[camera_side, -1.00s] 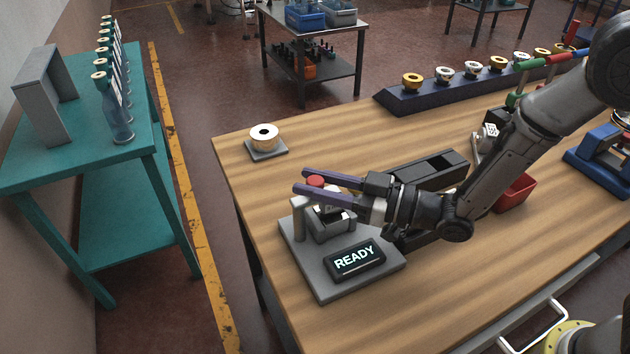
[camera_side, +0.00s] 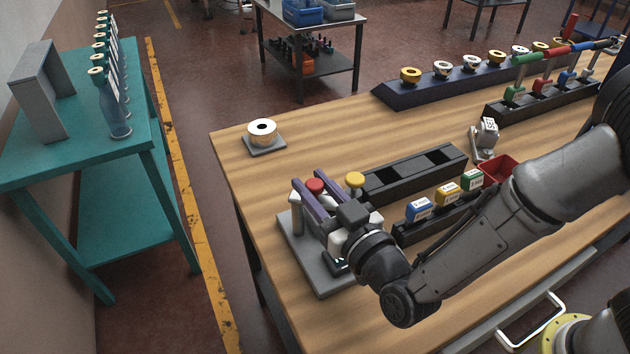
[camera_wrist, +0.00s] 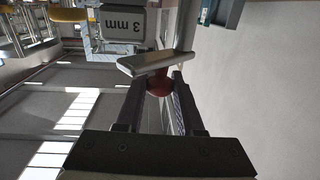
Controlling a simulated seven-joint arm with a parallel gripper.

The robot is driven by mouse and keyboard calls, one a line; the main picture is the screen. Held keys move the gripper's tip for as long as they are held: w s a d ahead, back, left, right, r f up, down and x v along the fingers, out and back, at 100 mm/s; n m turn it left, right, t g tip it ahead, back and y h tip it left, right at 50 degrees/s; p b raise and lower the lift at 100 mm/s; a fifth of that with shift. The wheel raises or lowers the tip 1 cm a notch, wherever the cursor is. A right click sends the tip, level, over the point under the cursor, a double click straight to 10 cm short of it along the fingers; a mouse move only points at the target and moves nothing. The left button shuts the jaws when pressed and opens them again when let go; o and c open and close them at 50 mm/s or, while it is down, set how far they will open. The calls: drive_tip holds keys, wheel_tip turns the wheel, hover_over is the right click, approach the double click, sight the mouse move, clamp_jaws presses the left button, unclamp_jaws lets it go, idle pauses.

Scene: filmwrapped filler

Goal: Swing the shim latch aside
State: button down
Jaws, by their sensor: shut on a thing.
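The shim latch (camera_wrist: 147,62) shows in the wrist view as a flat metal bar on a round post, with a red knob (camera_wrist: 160,82) at its free part. In the side view the red knob (camera_side: 314,185) sits above the grey fixture plate (camera_side: 290,240), near the upright post (camera_side: 298,215). My gripper (camera_side: 311,184) has its two purple fingers on either side of the knob. In the wrist view my gripper (camera_wrist: 158,83) is shut on the knob. A grey block marked "3 mm" (camera_wrist: 123,23) is beside the bar. My arm hides much of the fixture and most of its display.
A yellow knob (camera_side: 355,180) stands right of the fixture. A black slotted tray (camera_side: 395,182), blue, yellow and green labelled blocks (camera_side: 447,195) and a red bin (camera_side: 500,168) lie further right. A white roll (camera_side: 262,131) sits at the back left. Clear wood surrounds it.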

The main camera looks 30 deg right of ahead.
drive_tip(key=shift+s+a+m+g+h, duration=0.15)
drive_tip(key=shift+a+m+g+h, duration=0.5)
drive_tip(key=shift+m+h, duration=1.4)
drive_tip(key=shift+s+a+m+g+h, duration=0.15)
drive_tip(key=shift+m+g+h, duration=1.05)
drive_tip(key=shift+h, duration=1.55)
drive_tip(key=shift+s+a+m+g+h, duration=0.15)
drive_tip(key=shift+a+m+g+h, duration=0.4)
drive_tip(key=shift+m+h, duration=1.55)
drive_tip(key=shift+d+r+n+g+h, duration=0.1)
drive_tip(key=shift+d+n+g+h, duration=0.1)
drive_tip(key=shift+n+g+h, duration=0.15)
drive_tip(key=c, duration=0.5)
unclamp_jaws()
drive_tip(key=shift+c, duration=0.2)
drive_tip(key=shift+s, duration=0.1)
